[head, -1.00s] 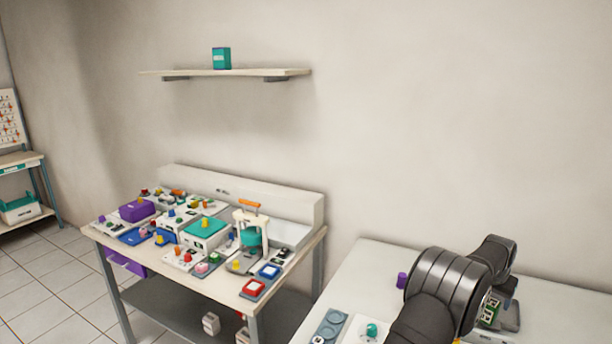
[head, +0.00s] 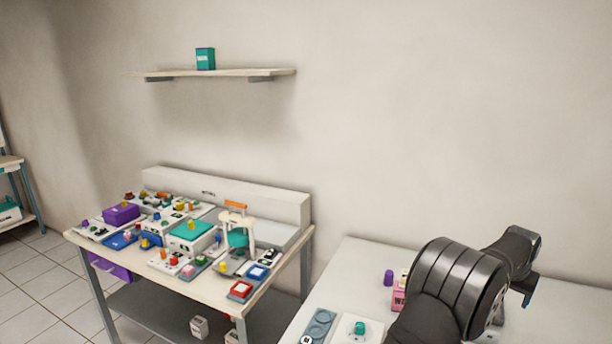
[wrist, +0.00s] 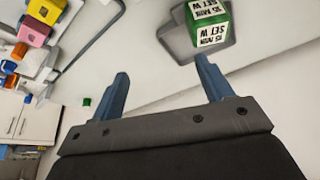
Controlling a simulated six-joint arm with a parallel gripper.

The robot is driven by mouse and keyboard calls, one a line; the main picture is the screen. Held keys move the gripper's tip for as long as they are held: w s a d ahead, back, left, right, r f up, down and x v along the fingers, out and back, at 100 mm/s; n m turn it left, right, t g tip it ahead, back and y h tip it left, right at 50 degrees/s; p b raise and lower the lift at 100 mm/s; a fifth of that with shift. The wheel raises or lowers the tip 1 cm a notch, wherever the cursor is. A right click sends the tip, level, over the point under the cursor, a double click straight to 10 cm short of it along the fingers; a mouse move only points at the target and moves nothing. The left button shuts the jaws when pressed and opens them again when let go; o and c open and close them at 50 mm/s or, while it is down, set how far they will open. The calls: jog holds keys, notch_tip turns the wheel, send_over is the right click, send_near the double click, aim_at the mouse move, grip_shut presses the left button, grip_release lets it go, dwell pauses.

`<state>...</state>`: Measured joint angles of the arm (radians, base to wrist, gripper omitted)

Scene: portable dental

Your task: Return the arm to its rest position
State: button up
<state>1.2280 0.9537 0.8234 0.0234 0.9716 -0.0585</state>
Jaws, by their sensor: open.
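My arm stands at the right of the head view, over the white table (head: 345,270). My gripper shows in the wrist view (wrist: 160,90) with its two blue fingers spread wide apart. Nothing is between the fingers. A green block with a white printed label (wrist: 208,22) sits on a grey pad beyond the right finger, apart from it.
A purple cylinder (head: 388,278), a pink labelled box (head: 399,292) and a teal piece (head: 360,328) are near my arm. A crowded workbench (head: 180,305) stands left, below a wall shelf (head: 225,73) with a teal box (head: 205,58).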

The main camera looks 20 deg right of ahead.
jog(key=w+a+f+n, duration=0.2)
jog(key=w+a+n, duration=0.1)
jog(key=w+a, duration=1)
jog(key=w+a+f+n+t+y, duration=0.1)
jog(key=w+a+f+n, duration=0.2)
jog(key=w+a, duration=1)
jog(key=shift+w+a+t, duration=0.15)
jog(key=shift+w+t, duration=0.15)
jog(key=shift+w, duration=0.05)
jog(key=shift+o, duration=0.2)
